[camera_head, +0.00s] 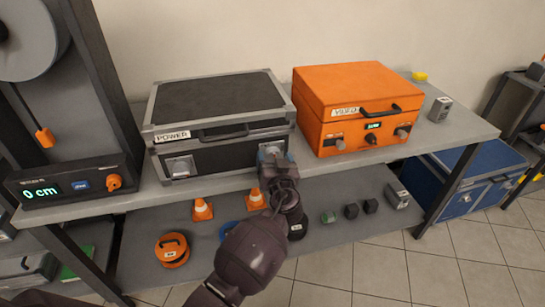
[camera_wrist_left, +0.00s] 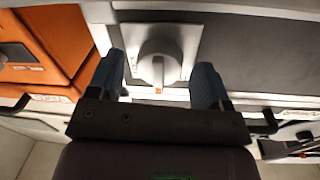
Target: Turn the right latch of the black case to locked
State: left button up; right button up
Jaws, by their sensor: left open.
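The black case (camera_head: 215,97), labelled POWER, stands shut on the grey bench with silver edges. Its left latch (camera_head: 181,166) is a silver plate with a knob on the front. The right latch is mostly hidden behind my left gripper (camera_head: 272,153) in the head view. In the left wrist view, the right latch (camera_wrist_left: 158,58) shows as a round silver knob on a plate, with a small orange mark. My open left gripper (camera_wrist_left: 160,70) has one blue finger on each side of this knob, with visible gaps. I cannot tell how deep the fingertips reach.
An orange VIDEO case (camera_head: 350,95) with knobs stands right of the black case. A display box (camera_head: 70,185) reading 0 cm is at the left. The lower shelf (camera_head: 340,243) holds small cones, blocks and a round orange item. A blue case (camera_head: 470,175) stands at the right.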

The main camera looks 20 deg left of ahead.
pick_arm(q)
jog(key=shift+c, duration=0.3)
jog(key=c, duration=0.9)
jog(key=shift+o, duration=0.2)
